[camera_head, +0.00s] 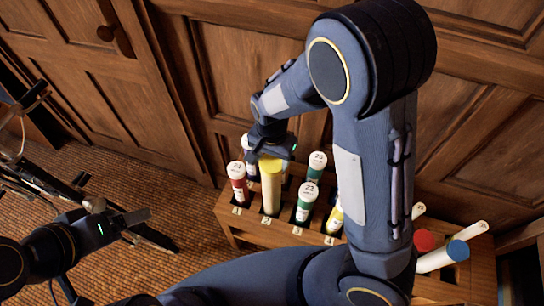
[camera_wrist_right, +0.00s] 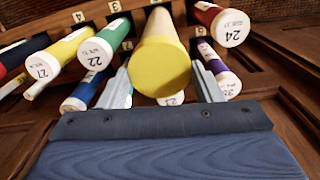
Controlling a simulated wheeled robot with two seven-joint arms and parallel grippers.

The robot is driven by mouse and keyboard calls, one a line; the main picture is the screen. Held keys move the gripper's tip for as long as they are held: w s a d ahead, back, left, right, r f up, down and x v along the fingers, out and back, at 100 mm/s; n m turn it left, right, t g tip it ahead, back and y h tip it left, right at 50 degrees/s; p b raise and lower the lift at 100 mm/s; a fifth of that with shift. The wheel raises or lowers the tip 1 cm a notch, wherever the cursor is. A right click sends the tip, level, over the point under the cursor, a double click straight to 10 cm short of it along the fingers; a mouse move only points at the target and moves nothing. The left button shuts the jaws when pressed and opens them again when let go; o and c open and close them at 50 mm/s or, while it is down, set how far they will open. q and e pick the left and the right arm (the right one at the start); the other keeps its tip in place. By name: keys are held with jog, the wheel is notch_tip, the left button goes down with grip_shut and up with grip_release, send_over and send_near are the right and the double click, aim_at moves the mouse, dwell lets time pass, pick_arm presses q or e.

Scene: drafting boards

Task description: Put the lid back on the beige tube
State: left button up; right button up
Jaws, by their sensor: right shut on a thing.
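A tall pale-yellow to beige tube (camera_head: 271,195) stands in the wooden rack. Its yellow end, which I take for the lid (camera_wrist_right: 163,72), faces the right wrist camera and bears no number. My right gripper (camera_head: 270,152) is over this tube's top, its fingers (camera_wrist_right: 162,84) on either side of the yellow end, shut on it. The gripper partly hides the top in the head view. I cannot tell whether the lid is seated or where its edge lies. My left gripper (camera_head: 130,218) is away at the left; its opening is unclear.
The rack (camera_head: 247,229) holds close neighbours: a red tube (camera_head: 238,183) and green tubes (camera_head: 304,204) with numbered white ends. Tubes with red and blue ends (camera_head: 458,250) are at the right. Wooden panels (camera_head: 215,70) stand close behind.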

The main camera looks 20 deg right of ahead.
dwell(0.6)
jog(key=o, duration=1.4)
jog(key=shift+c, duration=0.2)
jog(key=shift+r+p, duration=3.45)
jog(key=shift+r, duration=0.05)
grip_shut()
